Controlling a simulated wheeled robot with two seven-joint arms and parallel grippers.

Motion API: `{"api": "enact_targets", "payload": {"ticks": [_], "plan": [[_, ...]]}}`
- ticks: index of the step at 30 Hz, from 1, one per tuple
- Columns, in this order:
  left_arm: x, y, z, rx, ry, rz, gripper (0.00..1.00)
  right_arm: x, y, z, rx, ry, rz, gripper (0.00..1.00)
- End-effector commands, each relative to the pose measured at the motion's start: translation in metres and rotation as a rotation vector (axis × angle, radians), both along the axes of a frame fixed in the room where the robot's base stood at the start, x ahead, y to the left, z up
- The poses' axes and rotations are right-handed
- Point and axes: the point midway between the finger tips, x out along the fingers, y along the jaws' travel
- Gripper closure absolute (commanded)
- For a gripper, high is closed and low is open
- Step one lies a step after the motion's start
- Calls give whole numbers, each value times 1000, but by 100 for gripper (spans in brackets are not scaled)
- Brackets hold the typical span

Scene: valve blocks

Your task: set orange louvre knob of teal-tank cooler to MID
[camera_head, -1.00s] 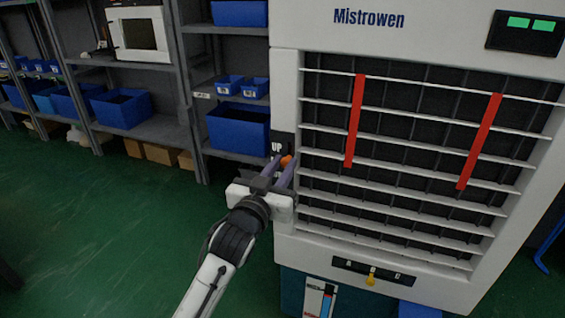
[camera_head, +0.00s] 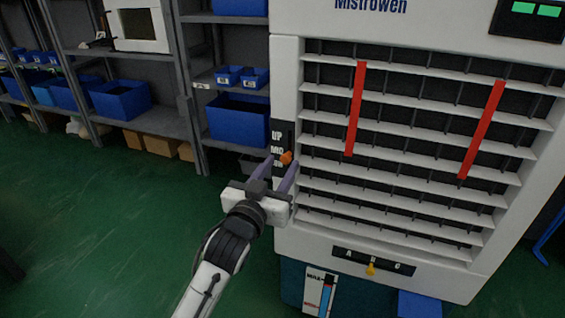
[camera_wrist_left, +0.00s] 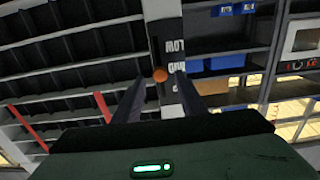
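The orange louvre knob (camera_head: 286,157) sits in a dark vertical slot on the left front edge of the white cooler (camera_head: 285,80), whose base is a teal tank (camera_head: 291,285). White labels UP, MID and a partly hidden lower one stand left of the slot. The knob is near the MID label, slightly below it in the head view; exact alignment is hard to tell. My left gripper (camera_head: 283,163) is open, its two fingers apart on either side of the knob. In the left wrist view the knob (camera_wrist_left: 160,75) shows between the spread fingers, beside MID, with LOW above. My right gripper is not in view.
Louvres with two red strips (camera_head: 356,108) fill the cooler's front. A yellow knob (camera_head: 370,268) sits on a lower panel. Shelves with blue bins (camera_head: 238,122) stand at the left. The green floor (camera_head: 90,220) in front is clear.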

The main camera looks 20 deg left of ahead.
Motion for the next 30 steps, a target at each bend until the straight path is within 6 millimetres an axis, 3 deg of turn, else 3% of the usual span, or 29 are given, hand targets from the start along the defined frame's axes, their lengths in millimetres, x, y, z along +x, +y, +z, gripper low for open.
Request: {"api": "enact_targets", "payload": {"ticks": [6, 12, 30], "plan": [[-46, 2, -1, -2, 4, 0, 62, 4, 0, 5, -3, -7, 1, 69], [-73, 3, -1, 0, 3, 0, 62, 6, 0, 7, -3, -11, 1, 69], [-81, 3, -1, -1, 4, -1, 62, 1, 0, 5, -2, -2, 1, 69]]}}
